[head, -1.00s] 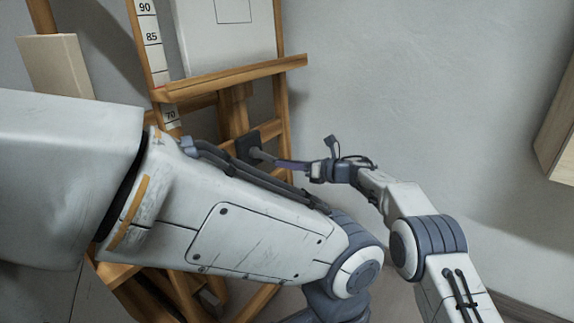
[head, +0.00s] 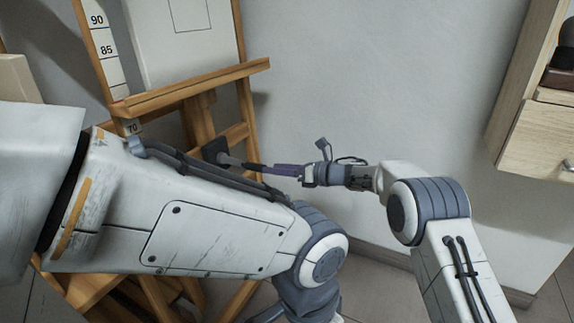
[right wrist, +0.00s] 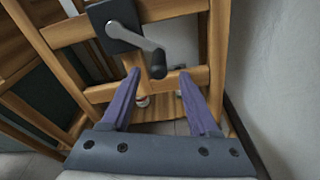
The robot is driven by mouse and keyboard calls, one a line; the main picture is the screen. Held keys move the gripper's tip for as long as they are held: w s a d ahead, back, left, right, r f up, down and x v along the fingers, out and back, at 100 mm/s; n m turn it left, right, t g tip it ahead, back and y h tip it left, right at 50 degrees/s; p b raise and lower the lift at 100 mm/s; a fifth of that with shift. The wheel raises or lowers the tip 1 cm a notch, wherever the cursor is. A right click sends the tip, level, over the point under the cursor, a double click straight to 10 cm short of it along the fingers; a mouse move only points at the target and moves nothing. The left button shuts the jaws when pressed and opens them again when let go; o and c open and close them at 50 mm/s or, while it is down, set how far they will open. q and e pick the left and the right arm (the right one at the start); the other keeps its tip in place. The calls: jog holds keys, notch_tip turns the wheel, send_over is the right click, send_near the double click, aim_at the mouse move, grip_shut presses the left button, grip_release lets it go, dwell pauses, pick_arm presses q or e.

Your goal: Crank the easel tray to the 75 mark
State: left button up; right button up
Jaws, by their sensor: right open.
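The wooden easel tray (head: 190,88) crosses the easel with a white canvas (head: 180,38) on it. The scale strip (head: 105,48) shows 90 and 85 above the tray and 70 below; the marks between are hidden. The crank (head: 228,160) sits on a dark plate under the tray. In the right wrist view the crank arm (right wrist: 140,39) slopes down right to a black knob (right wrist: 158,66). My right gripper (head: 262,168) is open and empty; in its wrist view the knob lies beyond and between its purple fingertips (right wrist: 158,84). My left gripper is out of view.
My left arm hides much of the lower easel in the head view. A grey wall (head: 370,90) stands behind and right of the easel. A wooden cabinet (head: 540,130) with a drawer is at the far right. Easel bars (right wrist: 185,80) lie close beyond the right fingers.

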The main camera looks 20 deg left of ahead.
jog(key=shift+p+v, duration=0.45)
jog(key=shift+v, duration=1.3)
